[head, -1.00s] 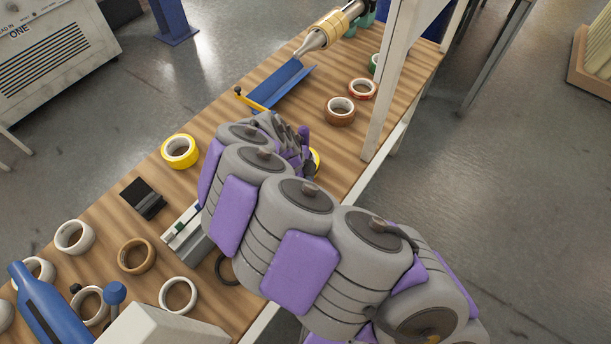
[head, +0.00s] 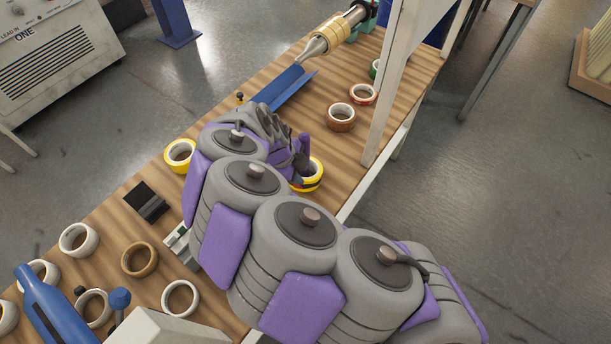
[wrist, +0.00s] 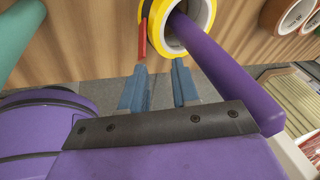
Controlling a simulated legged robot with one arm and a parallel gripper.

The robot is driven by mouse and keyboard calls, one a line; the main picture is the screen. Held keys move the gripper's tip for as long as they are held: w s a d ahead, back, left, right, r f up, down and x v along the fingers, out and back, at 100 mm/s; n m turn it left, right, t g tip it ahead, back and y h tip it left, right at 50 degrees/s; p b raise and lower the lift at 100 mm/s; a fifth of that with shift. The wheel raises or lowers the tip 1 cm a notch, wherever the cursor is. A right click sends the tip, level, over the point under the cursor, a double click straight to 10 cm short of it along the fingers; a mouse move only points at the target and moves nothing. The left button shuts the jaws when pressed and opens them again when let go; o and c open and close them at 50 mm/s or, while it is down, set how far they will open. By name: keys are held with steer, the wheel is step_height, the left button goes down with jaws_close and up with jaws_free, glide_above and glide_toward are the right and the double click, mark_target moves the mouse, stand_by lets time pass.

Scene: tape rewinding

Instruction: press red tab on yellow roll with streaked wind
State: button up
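A yellow roll (head: 315,181) lies on the wooden bench beside my gripper, partly hidden by it. In the wrist view the yellow roll (wrist: 209,14) shows at the top, with a red tab (wrist: 142,37) at its left edge. The streaks on its wind cannot be made out. My gripper (wrist: 158,72) has its two blue fingertips apart with nothing between them, just below the roll; the left fingertip is below the red tab, apart from it. A purple rod (wrist: 228,75) crosses the roll's hole. A second yellow roll (head: 171,150) lies left of my arm.
The bench (head: 100,208) also holds a brown roll (head: 341,116), a red roll (head: 363,93), a black block (head: 147,203) and several pale rolls at the lower left. A blue tray (head: 285,88) lies beyond my gripper. A white post (head: 400,80) rises at the right edge.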

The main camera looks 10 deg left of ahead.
steer(key=p+v, duration=0.1)
steer(key=v, duration=0.9)
steer(key=shift+s+r+p, duration=0.15)
steer(key=shift+p, duration=0.25)
